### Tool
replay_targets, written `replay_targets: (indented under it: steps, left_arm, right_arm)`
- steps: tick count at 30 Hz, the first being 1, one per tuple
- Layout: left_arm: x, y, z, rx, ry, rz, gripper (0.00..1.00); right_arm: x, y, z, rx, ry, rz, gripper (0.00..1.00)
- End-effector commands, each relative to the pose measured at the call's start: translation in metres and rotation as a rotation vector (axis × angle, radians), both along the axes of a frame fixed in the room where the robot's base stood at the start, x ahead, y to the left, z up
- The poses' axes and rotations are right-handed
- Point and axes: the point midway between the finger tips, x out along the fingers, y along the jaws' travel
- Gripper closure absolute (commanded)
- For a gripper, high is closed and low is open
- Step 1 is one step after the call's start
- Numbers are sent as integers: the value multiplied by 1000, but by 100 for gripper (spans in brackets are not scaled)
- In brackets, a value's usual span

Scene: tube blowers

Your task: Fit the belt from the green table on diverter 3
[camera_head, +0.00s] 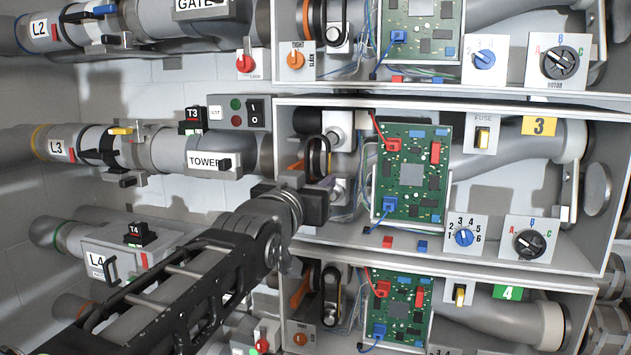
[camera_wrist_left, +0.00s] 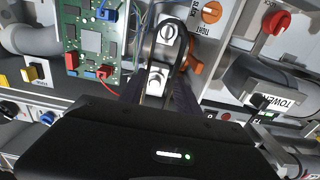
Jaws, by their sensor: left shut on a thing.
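Diverter 3 is the middle open bay, marked by a yellow 3 label (camera_head: 538,126). My left gripper (camera_head: 317,184) reaches into its left part and is shut on the black belt (camera_head: 312,150). In the left wrist view, the belt (camera_wrist_left: 147,42) is an upright loop between the fingers (camera_wrist_left: 158,96). It overlaps the upper pale pulley (camera_wrist_left: 168,32) and the lower one (camera_wrist_left: 156,78). I cannot tell whether it sits around them or stands in front. The fingers hide its lower end. The green table and my right gripper are not in view.
Right of the belt stands a green circuit board (camera_head: 412,170) with red and blue plugs and a loose red wire. An orange part (camera_wrist_left: 192,62) is close beside the belt. The bay's shelf edge (camera_head: 450,258) runs below. Similar bays lie above and below.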

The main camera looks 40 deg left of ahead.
Motion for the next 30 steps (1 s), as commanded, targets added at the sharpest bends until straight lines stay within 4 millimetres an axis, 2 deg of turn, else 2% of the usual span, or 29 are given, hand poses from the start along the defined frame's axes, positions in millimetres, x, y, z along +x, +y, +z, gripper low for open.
replay_targets:
  steps: [11, 30]
  left_arm:
    - [-1, 0, -4, 0, -1, 4, 100]
    - [56, 20, 0, 1, 3, 4, 100]
  right_arm:
    - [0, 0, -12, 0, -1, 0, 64]
    - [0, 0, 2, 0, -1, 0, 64]
